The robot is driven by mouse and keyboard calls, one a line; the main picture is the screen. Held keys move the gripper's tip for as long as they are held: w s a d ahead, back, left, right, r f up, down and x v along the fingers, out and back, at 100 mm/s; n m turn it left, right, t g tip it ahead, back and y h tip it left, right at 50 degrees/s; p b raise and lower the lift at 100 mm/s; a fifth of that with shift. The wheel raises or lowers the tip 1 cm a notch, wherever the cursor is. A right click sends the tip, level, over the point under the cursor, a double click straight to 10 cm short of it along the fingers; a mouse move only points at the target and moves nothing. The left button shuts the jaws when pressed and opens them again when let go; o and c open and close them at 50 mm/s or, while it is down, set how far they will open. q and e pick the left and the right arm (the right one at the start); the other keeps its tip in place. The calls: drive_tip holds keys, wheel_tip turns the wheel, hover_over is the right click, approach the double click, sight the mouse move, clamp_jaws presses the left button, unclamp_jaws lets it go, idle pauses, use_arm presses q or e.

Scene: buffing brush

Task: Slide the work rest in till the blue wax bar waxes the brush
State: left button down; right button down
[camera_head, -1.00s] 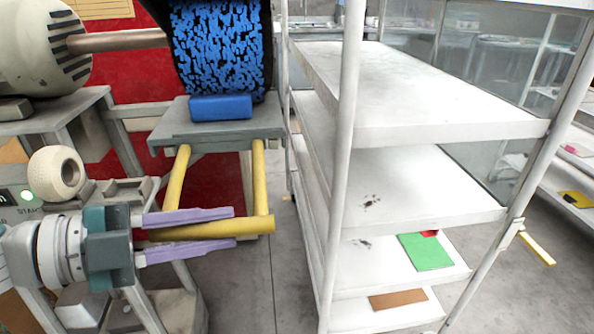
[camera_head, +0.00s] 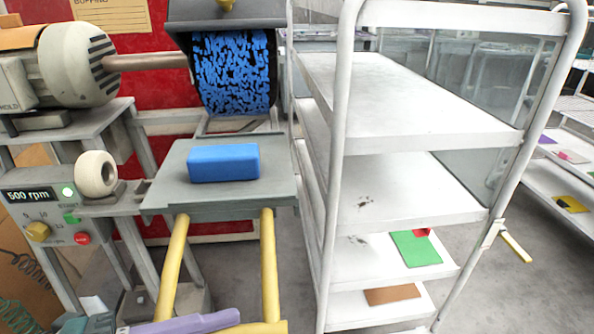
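The blue wax bar (camera_head: 223,162) lies on the grey plate of the work rest (camera_head: 163,192). A visible gap separates the bar from the round black brush (camera_head: 235,72), which carries many blue patches. Two yellow rods (camera_head: 270,262) run from the plate toward me to a yellow crossbar (camera_head: 262,327) at the bottom edge. My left gripper (camera_head: 190,322) is at this crossbar, one purple finger lying along its far side. Its other finger is out of frame; the earlier frame shows the fingers on either side of the bar. My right gripper is not in view.
A white shelf trolley (camera_head: 400,105) stands close to the right of the work rest. A motor (camera_head: 75,65) and a control panel (camera_head: 45,215) reading 500 rpm, with a lit green light, are at the left. Grey floor shows between rest and trolley.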

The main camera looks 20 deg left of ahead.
use_arm(q)
drive_tip(key=shift+s+d, duration=0.5)
drive_tip(key=shift+s, duration=0.3)
drive_tip(key=c, duration=0.7)
unclamp_jaws()
drive_tip(key=shift+s+a, duration=0.1)
drive_tip(key=v, duration=0.9)
drive_tip(key=shift+s+a+r+b, duration=0.15)
drive_tip(key=shift+s+a+b, duration=0.1)
drive_tip(key=shift+b, duration=0.1)
